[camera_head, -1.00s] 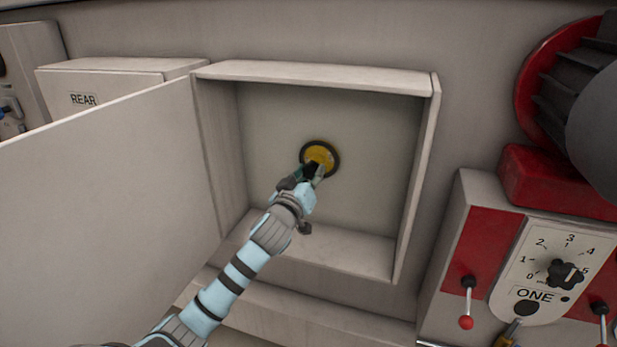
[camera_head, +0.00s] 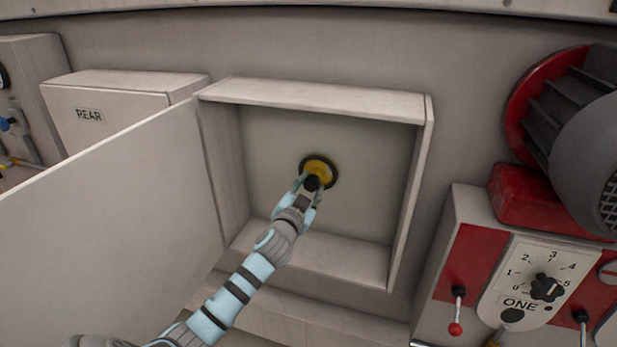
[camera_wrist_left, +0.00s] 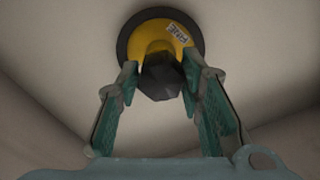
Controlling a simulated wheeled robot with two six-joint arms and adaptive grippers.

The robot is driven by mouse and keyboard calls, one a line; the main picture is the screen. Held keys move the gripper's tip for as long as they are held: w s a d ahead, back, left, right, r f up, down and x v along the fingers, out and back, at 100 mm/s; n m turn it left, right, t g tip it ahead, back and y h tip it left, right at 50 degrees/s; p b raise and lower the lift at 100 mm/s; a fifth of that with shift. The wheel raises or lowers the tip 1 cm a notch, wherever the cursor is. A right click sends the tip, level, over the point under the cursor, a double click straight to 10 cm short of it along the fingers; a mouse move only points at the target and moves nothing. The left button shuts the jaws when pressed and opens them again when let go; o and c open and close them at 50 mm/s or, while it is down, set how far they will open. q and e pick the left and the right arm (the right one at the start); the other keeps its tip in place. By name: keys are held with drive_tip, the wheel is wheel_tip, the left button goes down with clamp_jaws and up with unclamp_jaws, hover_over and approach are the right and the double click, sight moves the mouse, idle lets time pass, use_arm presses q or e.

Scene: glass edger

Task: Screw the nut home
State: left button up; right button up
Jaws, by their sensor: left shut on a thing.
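A yellow disc with a black rim (camera_head: 320,167) sits on the back wall of an open box. A dark, faceted nut (camera_wrist_left: 160,80) is at its middle, and a small white label shows on the yellow part in the left wrist view. My left gripper (camera_head: 311,186) reaches into the box from below left. In the left wrist view its two green-padded fingers (camera_wrist_left: 161,84) are shut on the nut, one on each side. How far the nut stands from the disc is hard to tell. My right gripper is not in view.
The box frame (camera_head: 320,98) surrounds the work, with its door (camera_head: 110,200) swung open to the left. A box marked REAR (camera_head: 105,110) is behind the door. At right are a motor (camera_head: 580,130) and a panel with a dial (camera_head: 546,288) and red-knobbed lever (camera_head: 456,310).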

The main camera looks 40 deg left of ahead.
use_arm(q)
drive_tip(key=m+p, duration=0.2)
drive_tip(key=m, duration=0.1)
drive_tip(key=shift+r+m, duration=0.25)
drive_tip(key=shift+m, duration=0.05)
drive_tip(key=m, duration=0.3)
drive_tip(key=shift+f+m, duration=0.25)
drive_tip(key=shift+m, duration=0.05)
drive_tip(key=m, duration=0.3)
drive_tip(key=shift+b, duration=0.3)
drive_tip(key=m, duration=0.5)
drive_tip(key=shift+f+m, duration=0.1)
drive_tip(key=shift+m, duration=0.2)
drive_tip(key=shift+f+m, duration=0.1)
drive_tip(key=shift+m, duration=0.5)
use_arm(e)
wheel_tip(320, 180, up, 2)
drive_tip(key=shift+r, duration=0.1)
use_arm(q)
drive_tip(key=o, duration=1.2)
drive_tip(key=shift+d, duration=0.15)
drive_tip(key=shift+o, duration=0.4)
drive_tip(key=shift+w+d, duration=0.1)
drive_tip(key=shift+d, duration=0.05)
drive_tip(key=shift+a+r, duration=0.2)
drive_tip(key=shift+a, duration=0.1)
drive_tip(key=shift+c, duration=1.2)
